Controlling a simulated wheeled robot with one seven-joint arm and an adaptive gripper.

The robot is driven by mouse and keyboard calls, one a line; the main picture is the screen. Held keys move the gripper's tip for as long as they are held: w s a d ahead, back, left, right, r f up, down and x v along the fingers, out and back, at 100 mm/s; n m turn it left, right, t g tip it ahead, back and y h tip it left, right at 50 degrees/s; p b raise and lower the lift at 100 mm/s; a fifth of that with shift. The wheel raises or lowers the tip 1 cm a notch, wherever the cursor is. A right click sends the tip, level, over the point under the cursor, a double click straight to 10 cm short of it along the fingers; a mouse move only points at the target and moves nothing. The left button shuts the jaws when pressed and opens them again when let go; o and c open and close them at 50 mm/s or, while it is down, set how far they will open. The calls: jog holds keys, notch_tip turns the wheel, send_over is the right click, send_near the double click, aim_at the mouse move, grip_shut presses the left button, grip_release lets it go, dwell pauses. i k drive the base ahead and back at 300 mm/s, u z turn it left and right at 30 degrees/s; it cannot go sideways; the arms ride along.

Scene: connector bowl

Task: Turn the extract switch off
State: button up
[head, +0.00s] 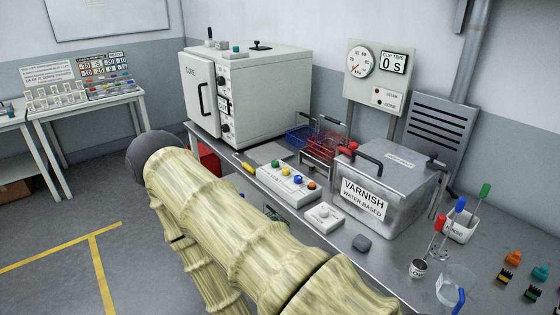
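No switch in the head view carries a readable "extract" label, so I cannot tell which one it is. A small white box (323,216) with a raised round part on top lies on the bench in front of the varnish tank; its setting is too small to read. A grey louvred panel (440,125) stands behind the tank, with a duct (472,55) rising beside it. My arm, in a pale yellow ribbed sleeve, crosses the lower middle of the view and hides part of the bench front. My gripper is not in view.
The metal varnish tank (385,205), a white button box (290,183), a cure oven (265,90) and wire baskets (320,140) crowd the bench. A gauge panel (377,75) hangs behind.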

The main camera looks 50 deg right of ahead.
aim_at(298, 178)
jog(key=z, duration=0.5)
jog(key=i, duration=0.85)
jog(key=z, duration=0.75)
